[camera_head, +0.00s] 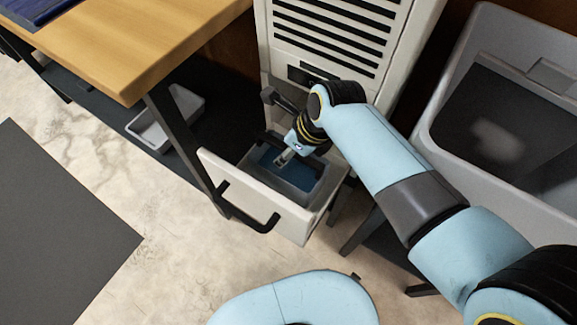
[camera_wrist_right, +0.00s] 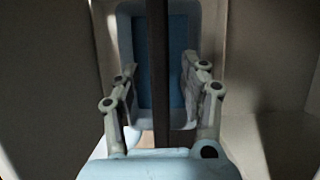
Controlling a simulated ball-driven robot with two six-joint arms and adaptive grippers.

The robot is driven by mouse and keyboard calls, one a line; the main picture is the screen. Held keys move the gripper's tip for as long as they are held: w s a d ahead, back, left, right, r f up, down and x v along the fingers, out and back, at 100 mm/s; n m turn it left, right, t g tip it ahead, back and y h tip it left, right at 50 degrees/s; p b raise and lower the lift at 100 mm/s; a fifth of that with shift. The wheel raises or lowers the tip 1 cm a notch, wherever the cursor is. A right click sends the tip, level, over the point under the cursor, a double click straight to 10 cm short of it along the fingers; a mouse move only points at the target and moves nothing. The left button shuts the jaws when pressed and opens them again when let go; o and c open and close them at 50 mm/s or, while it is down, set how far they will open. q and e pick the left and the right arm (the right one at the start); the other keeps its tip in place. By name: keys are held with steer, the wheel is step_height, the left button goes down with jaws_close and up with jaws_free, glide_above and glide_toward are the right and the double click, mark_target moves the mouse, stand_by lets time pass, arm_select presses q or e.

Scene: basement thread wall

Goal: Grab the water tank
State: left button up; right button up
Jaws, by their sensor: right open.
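The water tank (camera_head: 313,187) is a grey, open-topped bin with blue inside. It sits in the pulled-out drawer (camera_head: 250,195) at the foot of a pale slatted machine. My right gripper (camera_head: 283,158) reaches down over the tank, open. In the right wrist view the tank (camera_wrist_right: 125,35) lies ahead of the open fingers (camera_wrist_right: 158,78). A dark bar (camera_wrist_right: 157,50), probably the tank's handle, runs between the fingers; I cannot tell whether they touch it. My left gripper is not in view.
The drawer front has a black handle (camera_head: 265,226). A wooden table (camera_head: 140,45) stands left, with a small pale tray (camera_head: 165,118) beneath it. A large grey tub (camera_head: 445,105) stands right. A dark mat (camera_head: 60,230) lies on the floor at left.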

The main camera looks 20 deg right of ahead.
jaws_close()
